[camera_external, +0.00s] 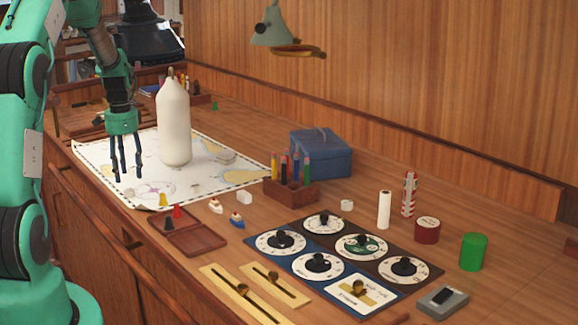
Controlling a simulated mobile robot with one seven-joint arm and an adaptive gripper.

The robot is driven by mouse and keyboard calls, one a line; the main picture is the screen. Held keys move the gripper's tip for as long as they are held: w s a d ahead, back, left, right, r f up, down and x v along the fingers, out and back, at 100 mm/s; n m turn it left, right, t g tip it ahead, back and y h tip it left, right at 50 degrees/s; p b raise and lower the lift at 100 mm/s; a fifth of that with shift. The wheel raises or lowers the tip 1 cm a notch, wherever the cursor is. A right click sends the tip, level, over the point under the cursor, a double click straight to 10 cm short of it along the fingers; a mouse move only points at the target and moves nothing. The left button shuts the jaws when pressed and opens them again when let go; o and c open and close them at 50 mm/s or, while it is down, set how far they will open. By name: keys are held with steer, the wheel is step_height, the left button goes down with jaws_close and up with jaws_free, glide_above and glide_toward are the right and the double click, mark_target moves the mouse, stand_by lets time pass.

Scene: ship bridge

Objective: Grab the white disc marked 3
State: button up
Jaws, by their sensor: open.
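My gripper (127,172) points down over the left part of a white chart (105,150), its dark fingers apart with nothing seen between them. I cannot make out a white disc with a readable 3. Several round white dial faces with black knobs sit on a dark panel at the front right, such as one at the panel's left (262,243) and one at its front (306,268); their marks are too small to read. A tiny pale piece (129,192) lies on the chart near my fingertips; its shape and mark are unclear.
A tall white bottle (174,125) stands on the chart, just right of my gripper. A wooden tray (195,240), pencil holder (291,194), blue box (320,155), green cylinder (473,252) and brass slider plates (240,292) fill the counter. A lamp (272,28) hangs above.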

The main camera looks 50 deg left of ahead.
mark_target(129, 189)
steer(key=shift+f, duration=0.1)
steer(key=shift+s+d+f, duration=0.1)
steer(key=shift+d+f, duration=0.05)
steer(key=shift+f, duration=2.45)
steer(key=shift+c, duration=0.2)
steer(key=c, duration=1.1)
